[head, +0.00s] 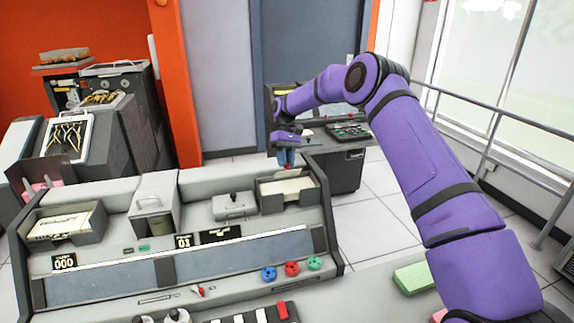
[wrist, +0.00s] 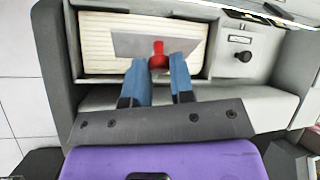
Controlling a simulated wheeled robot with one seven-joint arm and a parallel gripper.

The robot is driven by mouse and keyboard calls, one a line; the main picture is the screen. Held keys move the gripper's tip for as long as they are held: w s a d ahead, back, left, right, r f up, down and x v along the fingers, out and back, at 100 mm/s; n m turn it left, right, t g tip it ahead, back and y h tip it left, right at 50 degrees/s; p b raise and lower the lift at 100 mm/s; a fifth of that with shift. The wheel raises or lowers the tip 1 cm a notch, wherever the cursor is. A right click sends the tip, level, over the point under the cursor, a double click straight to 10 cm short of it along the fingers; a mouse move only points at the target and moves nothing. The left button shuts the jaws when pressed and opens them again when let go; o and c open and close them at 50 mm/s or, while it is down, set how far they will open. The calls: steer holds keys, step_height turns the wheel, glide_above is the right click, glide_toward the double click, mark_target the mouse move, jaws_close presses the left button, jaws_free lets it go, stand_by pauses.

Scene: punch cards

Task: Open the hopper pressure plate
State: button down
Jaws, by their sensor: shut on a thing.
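The hopper (head: 294,203) is the grey open box at the right end of the machine's back ledge in the head view. It also shows in the wrist view (wrist: 75,48), with a stack of cream cards (wrist: 101,50) inside. The pressure plate (wrist: 190,42) is a flat grey plate lying slanted over the cards, with a red knob (wrist: 158,48). My gripper (wrist: 159,63) has its blue fingers shut on the red knob. In the head view my gripper (head: 287,157) is above the hopper's back; the plate is hard to make out there.
A grey unit with a dark knob (wrist: 243,56) stands beside the hopper. Another card tray (head: 65,223) is at the machine's left end. Blue, red and green knobs (head: 291,268) sit at the front. A dark cabinet (head: 340,165) stands behind.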

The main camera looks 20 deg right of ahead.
steer(key=shift+w+g, duration=0.75)
steer(key=shift+g, duration=0.65)
steer(key=c, duration=1)
jaws_free()
steer(key=shift+r, duration=0.1)
